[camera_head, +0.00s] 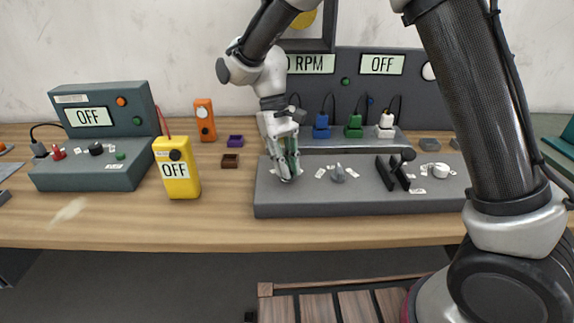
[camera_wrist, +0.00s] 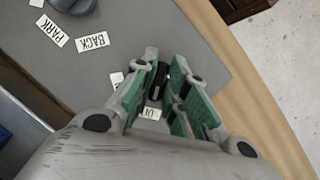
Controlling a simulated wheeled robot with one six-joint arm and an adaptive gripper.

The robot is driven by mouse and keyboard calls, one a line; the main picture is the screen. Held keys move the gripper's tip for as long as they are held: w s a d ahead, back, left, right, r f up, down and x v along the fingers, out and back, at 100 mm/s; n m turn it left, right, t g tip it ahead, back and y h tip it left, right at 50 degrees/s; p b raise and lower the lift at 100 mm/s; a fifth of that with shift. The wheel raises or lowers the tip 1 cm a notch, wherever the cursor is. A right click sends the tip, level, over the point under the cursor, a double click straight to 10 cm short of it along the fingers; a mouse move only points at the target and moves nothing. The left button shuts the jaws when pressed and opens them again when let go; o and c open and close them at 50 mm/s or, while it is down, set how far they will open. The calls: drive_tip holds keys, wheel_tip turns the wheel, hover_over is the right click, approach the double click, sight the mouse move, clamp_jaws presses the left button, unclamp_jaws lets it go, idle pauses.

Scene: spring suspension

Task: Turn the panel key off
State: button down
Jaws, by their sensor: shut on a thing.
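My gripper (camera_head: 288,174) points down at the left end of the grey control panel (camera_head: 330,204) on the bench. In the wrist view, my gripper (camera_wrist: 166,76) has its green-padded fingers shut on a small dark piece between them, the panel key (camera_wrist: 160,78). Most of the key is hidden by the fingers, and its turn angle is hard to tell. A white label (camera_wrist: 151,113) lies by the fingers, partly covered, and another small label (camera_wrist: 117,79) shows beside the left finger. In the head view the key is hidden behind my gripper.
Blue, green and white plugs (camera_head: 354,127) stand behind. A yellow meter (camera_head: 176,168) reading OFF and a brown block (camera_head: 230,161) are left.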

drive_tip(key=shift+s+f, duration=0.25)
drive_tip(key=c, duration=1.4)
unclamp_jaws()
drive_tip(key=shift+c, duration=0.2)
drive_tip(key=shift+w+r, duration=0.15)
drive_tip(key=v, duration=1.2)
drive_tip(key=shift+w, duration=0.15)
